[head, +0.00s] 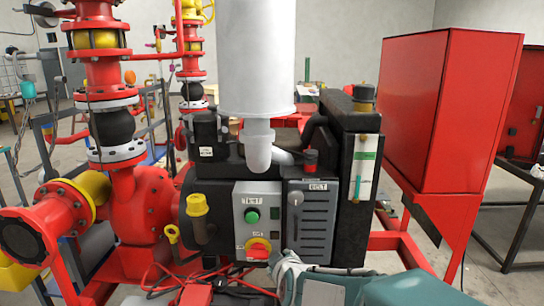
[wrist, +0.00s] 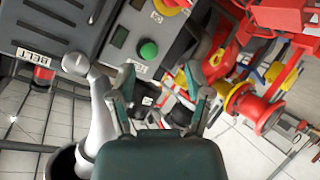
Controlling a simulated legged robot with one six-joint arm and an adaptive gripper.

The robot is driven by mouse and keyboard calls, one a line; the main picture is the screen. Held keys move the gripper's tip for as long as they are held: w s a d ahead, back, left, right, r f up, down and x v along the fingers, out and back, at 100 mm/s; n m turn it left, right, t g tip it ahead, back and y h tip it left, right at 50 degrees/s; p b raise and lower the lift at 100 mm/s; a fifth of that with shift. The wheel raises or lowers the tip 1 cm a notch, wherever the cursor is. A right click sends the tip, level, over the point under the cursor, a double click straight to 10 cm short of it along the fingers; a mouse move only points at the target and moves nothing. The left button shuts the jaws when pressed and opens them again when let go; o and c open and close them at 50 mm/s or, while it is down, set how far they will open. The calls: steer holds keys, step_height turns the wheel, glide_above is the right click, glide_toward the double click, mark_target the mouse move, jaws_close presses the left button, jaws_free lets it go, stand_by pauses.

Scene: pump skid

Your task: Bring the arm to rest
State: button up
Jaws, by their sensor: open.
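My gripper (wrist: 160,88) shows in the wrist view with its two fingers spread apart and nothing between them. Beyond the fingertips is the grey control box with the green button (wrist: 148,50). In the head view, grey and teal parts of my arm (head: 322,289) are low in the middle, in front of the pump skid. The control box (head: 241,238) there carries a green button and a red knob on yellow (head: 258,249). I cannot make out the fingers clearly in the head view. I see no contact between the gripper and the box.
A dark panel labelled BELT (head: 313,228) with a grey knob (head: 296,198) is right of the box. A yellow-capped filler (head: 197,205) and red pipework (head: 133,200) stand left. A red cabinet (head: 440,110) is right. A rounded grey part (wrist: 92,110) is close left of the fingers.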

steer(key=s+d+r+m+g+h, duration=0.1)
steer(key=s+d+m+g, duration=0.2)
steer(key=s, duration=1)
steer(key=s+d+r+m+g+h, duration=0.1)
steer(key=s+d+r+m+g, duration=0.1)
steer(key=s+d+m, duration=0.5)
steer(key=s+d+g, duration=0.1)
steer(key=s+d, duration=0.2)
steer(key=s, duration=0.4)
steer(key=shift+d+g+h, duration=0.3)
steer(key=shift+d, duration=0.1)
